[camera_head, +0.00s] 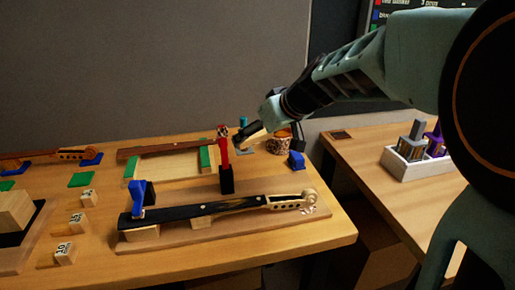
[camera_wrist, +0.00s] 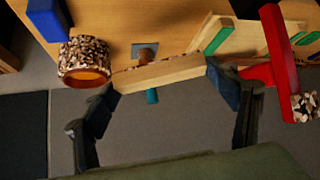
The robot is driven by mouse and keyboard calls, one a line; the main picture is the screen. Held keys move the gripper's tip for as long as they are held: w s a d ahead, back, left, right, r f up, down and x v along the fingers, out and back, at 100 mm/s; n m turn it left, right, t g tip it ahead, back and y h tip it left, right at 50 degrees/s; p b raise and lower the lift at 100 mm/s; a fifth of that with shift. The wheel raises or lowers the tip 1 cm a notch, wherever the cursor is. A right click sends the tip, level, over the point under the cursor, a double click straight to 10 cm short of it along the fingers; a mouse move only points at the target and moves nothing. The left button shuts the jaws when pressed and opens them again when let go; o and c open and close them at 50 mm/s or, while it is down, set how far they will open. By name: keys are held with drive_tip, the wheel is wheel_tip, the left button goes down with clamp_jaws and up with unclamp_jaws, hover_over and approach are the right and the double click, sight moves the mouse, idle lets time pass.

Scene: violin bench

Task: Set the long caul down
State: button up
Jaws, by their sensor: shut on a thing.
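My gripper (camera_wrist: 165,90) is shut on a pale wooden bar (camera_wrist: 160,75), which I take to be the long caul. The bar spans crosswise between the two dark fingertips in the wrist view. In the head view my gripper (camera_head: 248,131) is over the back of the bench, and only a small pale part of the bar (camera_head: 258,127) shows. The bar appears above the bench's back edge; whether it touches anything below cannot be told. A red clamp (camera_head: 225,152) stands close to the gripper, to the right of the bar in the wrist view (camera_wrist: 276,60).
A speckled cup (camera_wrist: 84,60) and a blue block (camera_head: 296,160) stand close by. A black fingerboard and scroll assembly (camera_head: 210,207) lies in front. A brown strip (camera_head: 165,149) and green pads (camera_head: 81,180) lie left. A white tray (camera_head: 410,167) is on the right table.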

wheel_tip(320, 180, down, 9)
drive_tip(key=b, duration=0.2)
drive_tip(key=shift+f+b, duration=0.1)
drive_tip(key=shift+b, duration=0.2)
drive_tip(key=shift+f+b, duration=0.25)
drive_tip(key=shift+b, duration=0.05)
drive_tip(key=o, duration=1.1)
drive_tip(key=shift+r, duration=0.1)
